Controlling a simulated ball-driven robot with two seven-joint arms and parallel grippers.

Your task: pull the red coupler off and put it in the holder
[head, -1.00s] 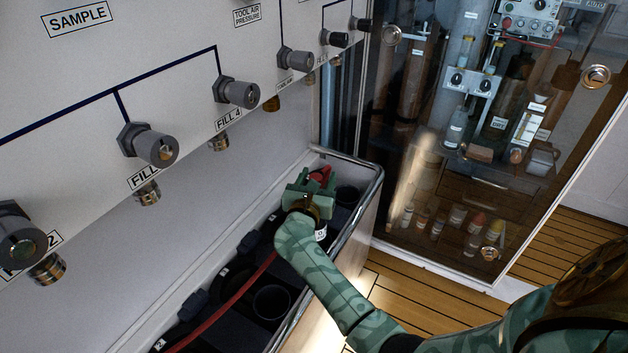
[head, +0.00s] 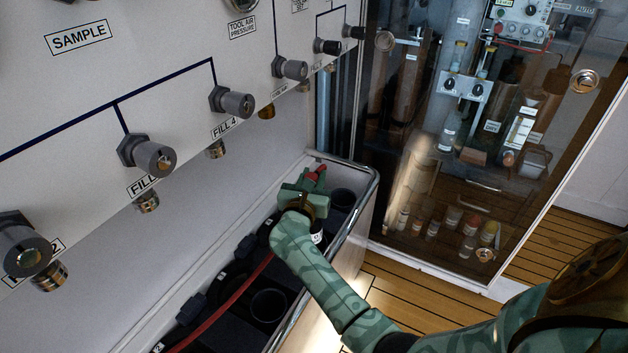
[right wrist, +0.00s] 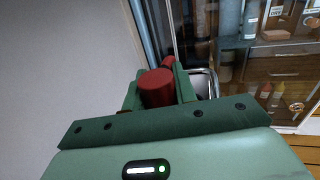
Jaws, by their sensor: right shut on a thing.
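The red coupler (right wrist: 157,88) is between the fingers of my right gripper (right wrist: 160,92), which is shut on it. In the head view the red coupler (head: 317,171) shows as a small red tip past the green fingers of my right gripper (head: 312,178). It is over the far end of the dark holder trough (head: 367,184), near its back rim. Whether it touches a holder cup is hidden. A red hose (head: 235,297) runs along the trough toward the gripper; its far end is hidden by my wrist. My left gripper is out of view.
The white panel carries several grey valve knobs (head: 150,156) with brass fittings (head: 147,202) below. Open dark cups (head: 268,305) sit in the trough, one (head: 343,198) right of my gripper. A glass cabinet (head: 400,210) stands behind. Wooden floor (head: 385,307) is clear at right.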

